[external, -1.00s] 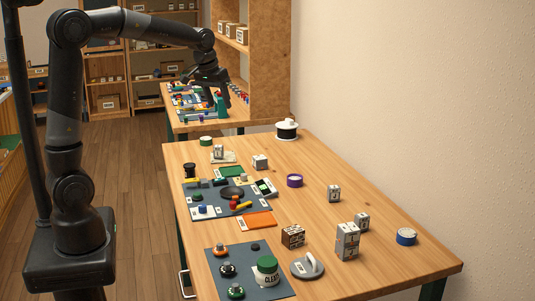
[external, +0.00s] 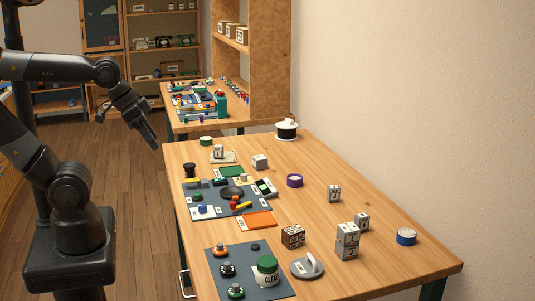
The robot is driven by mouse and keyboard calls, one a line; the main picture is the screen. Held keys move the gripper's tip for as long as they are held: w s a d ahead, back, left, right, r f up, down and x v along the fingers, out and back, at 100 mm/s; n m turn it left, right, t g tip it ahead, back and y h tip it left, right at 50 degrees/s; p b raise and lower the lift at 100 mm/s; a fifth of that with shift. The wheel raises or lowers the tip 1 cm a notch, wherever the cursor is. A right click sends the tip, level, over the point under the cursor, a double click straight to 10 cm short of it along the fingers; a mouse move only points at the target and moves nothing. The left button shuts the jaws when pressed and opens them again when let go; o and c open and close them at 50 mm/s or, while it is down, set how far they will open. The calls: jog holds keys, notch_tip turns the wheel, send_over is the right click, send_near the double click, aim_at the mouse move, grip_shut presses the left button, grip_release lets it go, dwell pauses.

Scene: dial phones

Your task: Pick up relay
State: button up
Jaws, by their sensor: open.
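My gripper (external: 154,146) is open and empty, pointing down and to the right above the floor, left of the near table's far left corner. No part can be read for sure as the relay. Small grey-white labelled blocks stand on the near table (external: 390,262): one on a pale card (external: 218,151), one to its right (external: 260,161), one at mid-right (external: 334,193), and one (external: 362,220) beside a stack of blocks (external: 347,240). A brown patterned block (external: 293,236) stands in front. My gripper touches none of them.
A grey mat (external: 178,211) with phone parts lies at the left edge. A nearer mat (external: 218,287) holds knobs and a green-lidded jar (external: 267,270). A wire spool (external: 286,130), purple tape (external: 294,181) and blue tape (external: 406,236) stand apart. The table's right side is mostly clear.

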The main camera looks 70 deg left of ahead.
jog(key=shift+c, duration=0.6)
jog(key=w+a+f+m+t+y, duration=0.15)
jog(key=w+a+m, duration=0.3)
jog(key=w, duration=0.95)
jog(key=w+a+f+m+t+y, duration=0.1)
jog(key=w+a+f+m+t, duration=0.4)
jog(key=w, duration=0.9)
jog(key=w+a+m+t+y, duration=0.1)
jog(key=w+a+m, duration=0.4)
jog(key=w, duration=0.9)
jog(key=m+t+h, duration=0.5)
jog(key=m+h, duration=0.1)
jog(key=m, duration=1.7)
send_over(328, 189)
notch_tip(328, 189, down, 14)
jog(key=shift+m+h, duration=0.25)
jog(key=shift+h, duration=0.1)
notch_tip(328, 189, down, 7)
jog(key=shift+d+r, duration=0.1)
jog(key=shift+w+d, duration=0.25)
jog(key=shift+w, duration=0.95)
jog(key=shift+w+d, duration=0.2)
jog(key=shift+w, duration=1)
